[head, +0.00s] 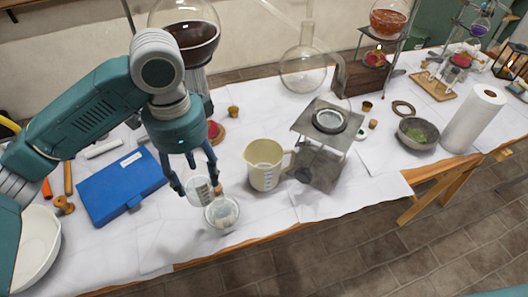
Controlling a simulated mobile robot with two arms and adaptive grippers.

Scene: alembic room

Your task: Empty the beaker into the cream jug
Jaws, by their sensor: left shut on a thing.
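The cream jug (262,178) stands upright on the white-covered table, with its handle to the right. My left gripper (196,190) points down to the left of the jug and is shut on a clear glass beaker (199,187) with pale markings. The fingers hide part of the beaker, and I cannot tell its contents or whether its base touches the table. A small round glass vessel (221,215) with pale contents stands just to the right of the held beaker, overlapping it in view. My right gripper is not in view.
A metal stand (327,135) is close to the right of the jug. A blue case (121,187) lies to the left, and a white basin (38,245) is at the left edge. A grey bowl (418,132) and paper roll (474,120) stand farther right. The front edge is close.

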